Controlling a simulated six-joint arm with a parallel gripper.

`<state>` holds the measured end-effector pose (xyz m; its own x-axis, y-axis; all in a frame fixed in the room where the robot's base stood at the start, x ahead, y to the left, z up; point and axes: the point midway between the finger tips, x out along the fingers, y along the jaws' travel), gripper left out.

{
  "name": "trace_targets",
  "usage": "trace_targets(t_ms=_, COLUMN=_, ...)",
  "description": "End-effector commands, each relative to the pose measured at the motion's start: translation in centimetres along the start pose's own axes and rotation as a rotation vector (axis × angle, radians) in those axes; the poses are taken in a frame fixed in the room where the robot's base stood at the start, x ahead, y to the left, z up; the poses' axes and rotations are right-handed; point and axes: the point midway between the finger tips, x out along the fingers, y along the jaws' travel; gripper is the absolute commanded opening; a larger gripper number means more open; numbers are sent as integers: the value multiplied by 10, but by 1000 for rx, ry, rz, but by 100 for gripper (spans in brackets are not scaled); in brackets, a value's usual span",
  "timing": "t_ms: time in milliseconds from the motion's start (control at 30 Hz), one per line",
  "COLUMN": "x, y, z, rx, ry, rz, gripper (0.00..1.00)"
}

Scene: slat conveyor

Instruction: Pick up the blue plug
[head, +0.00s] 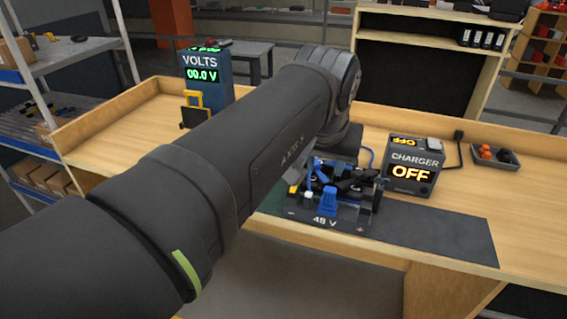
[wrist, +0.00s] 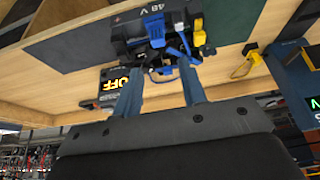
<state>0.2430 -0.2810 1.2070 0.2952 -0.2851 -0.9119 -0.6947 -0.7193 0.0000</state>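The dark battery unit marked 48 V (head: 345,217) sits on the grey mat, with a blue latch-like part (head: 328,203) on its front. In the wrist view the unit (wrist: 125,30) is at the top, upside down, with the blue part (wrist: 155,28) near its label. A smaller blue piece with a blue cable, seemingly the blue plug (wrist: 172,52), lies just beyond my fingertips. My gripper (wrist: 160,75) is open, its two fingers apart near this piece; I cannot tell whether they touch it. In the head view my arm and wrist hide much of the gripper.
The charger (head: 412,165) reads OFF at the right of the battery, with a small tray (head: 495,156) beyond it. The voltmeter (head: 205,78) reads 00.0 V at the back left. The mat's right part (head: 440,238) is clear.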

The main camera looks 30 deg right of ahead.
Motion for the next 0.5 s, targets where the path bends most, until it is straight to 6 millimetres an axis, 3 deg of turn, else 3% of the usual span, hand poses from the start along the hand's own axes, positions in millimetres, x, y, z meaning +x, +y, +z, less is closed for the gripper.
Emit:
trace_targets(t_ms=167, x=2, y=12, z=-12, rx=17, ry=-5, rz=7, gripper=38)
trace_targets(t_ms=500, x=72, y=12, z=-11, rx=16, ry=-9, rz=6, gripper=38)
